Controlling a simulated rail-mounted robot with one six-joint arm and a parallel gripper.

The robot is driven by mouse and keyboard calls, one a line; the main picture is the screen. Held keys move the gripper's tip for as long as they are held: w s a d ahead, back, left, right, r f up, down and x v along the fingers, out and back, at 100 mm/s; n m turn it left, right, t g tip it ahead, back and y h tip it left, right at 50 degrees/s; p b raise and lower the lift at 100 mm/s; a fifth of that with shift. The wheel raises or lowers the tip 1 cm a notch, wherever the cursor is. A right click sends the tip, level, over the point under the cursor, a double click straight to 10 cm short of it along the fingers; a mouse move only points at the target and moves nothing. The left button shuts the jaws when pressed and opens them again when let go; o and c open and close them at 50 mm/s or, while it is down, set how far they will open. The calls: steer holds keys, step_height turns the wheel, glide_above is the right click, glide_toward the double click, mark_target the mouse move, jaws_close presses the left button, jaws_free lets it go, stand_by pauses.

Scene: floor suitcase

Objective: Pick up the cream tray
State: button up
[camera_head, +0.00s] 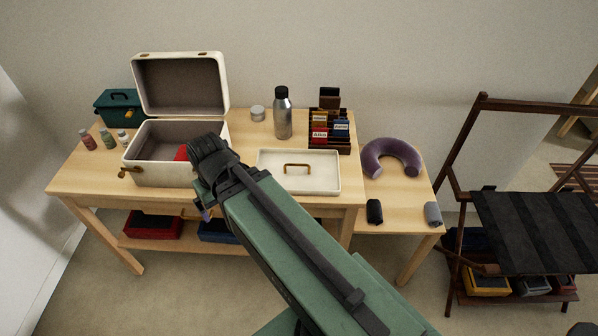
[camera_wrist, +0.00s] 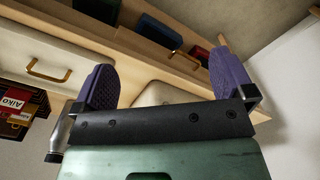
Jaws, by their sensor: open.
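The cream tray (camera_head: 328,181) lies flat on the wooden table, right of the open suitcase, with a brass handle (camera_head: 297,166) upright at its middle. In the wrist view the tray (camera_wrist: 75,62) is at the upper left, with its handle (camera_wrist: 48,72) showing. My gripper (camera_head: 203,211) is at the front of the suitcase, left of the tray and apart from it. In the wrist view my gripper (camera_wrist: 165,82) has its two purple fingers wide apart with nothing between them. The arm hides part of the table front.
The open cream suitcase (camera_head: 150,173) holds something red. A metal bottle (camera_head: 283,116) and a card rack (camera_head: 330,125) stand behind the tray. A purple neck pillow (camera_head: 391,155) lies to its right. Small bottles (camera_head: 107,138) and a green box (camera_head: 118,104) are at the left.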

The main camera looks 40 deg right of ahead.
steer(key=c, duration=1.1)
